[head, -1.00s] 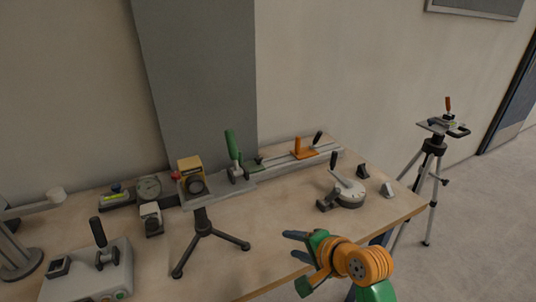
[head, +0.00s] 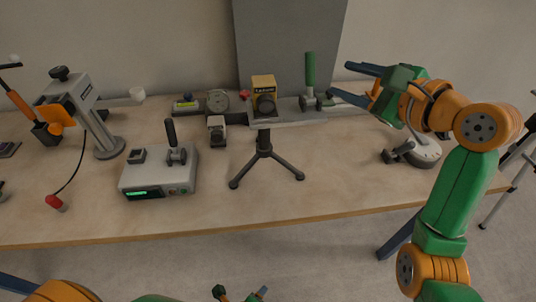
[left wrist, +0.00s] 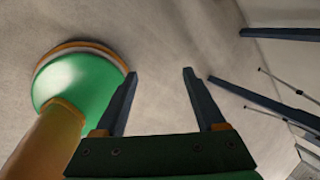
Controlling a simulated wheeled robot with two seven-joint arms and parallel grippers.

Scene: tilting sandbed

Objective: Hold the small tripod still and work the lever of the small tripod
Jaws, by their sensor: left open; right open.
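The small tripod (head: 264,155) stands upright on the table on black spread legs. A yellow box with a dark round front (head: 263,92) shows directly above it; I cannot tell whether it is mounted on it. No lever clearly belonging to the tripod can be made out. A green upright handle (head: 310,72) stands to its right. My right gripper (head: 341,81) is open and empty, up and right of the tripod, close beside the green handle in the picture. My left gripper (head: 240,293) is low at the bottom edge, apart from the tripod; it is open and empty in the left wrist view (left wrist: 160,75).
A grey box with a black lever (head: 158,180) stands left of the tripod. A grey stand with an orange part (head: 88,105) is further left. A dial gauge (head: 217,100) sits behind. The table's front strip is clear. A round grey base (head: 424,153) lies under my right arm.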

